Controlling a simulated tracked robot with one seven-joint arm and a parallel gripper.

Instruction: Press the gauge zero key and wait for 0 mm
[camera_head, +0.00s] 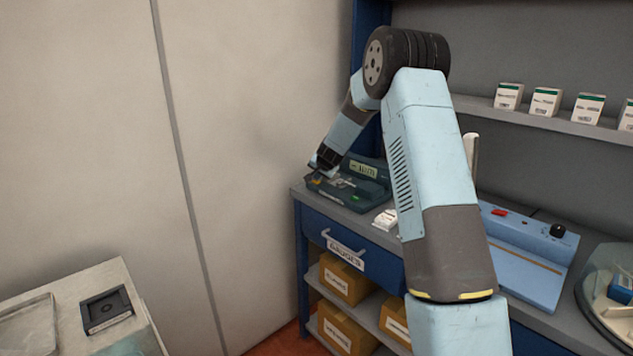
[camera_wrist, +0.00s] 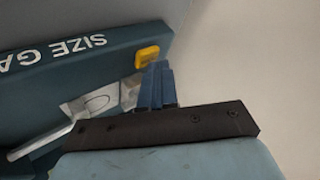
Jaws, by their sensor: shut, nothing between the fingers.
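The gauge (camera_head: 356,187) is a dark green-blue device on the left end of the bench, with a lit greenish display (camera_head: 363,170) whose digits are too small to read. In the wrist view its body (camera_wrist: 45,75) carries the lettering "SIZE GA", cut off at the edge. A yellow key (camera_wrist: 147,56) sits at the end of that face. My gripper (camera_wrist: 157,72) is shut and empty, its fingertips close beside the yellow key; I cannot tell whether they touch it. In the head view my gripper (camera_head: 314,172) is over the gauge's left end.
A white box (camera_head: 386,218) lies right of the gauge. A blue device (camera_head: 525,255) with a red button and black knob stands farther right. A shelf (camera_head: 560,121) with several white boxes hangs behind. A wall (camera_head: 250,120) closes the left side.

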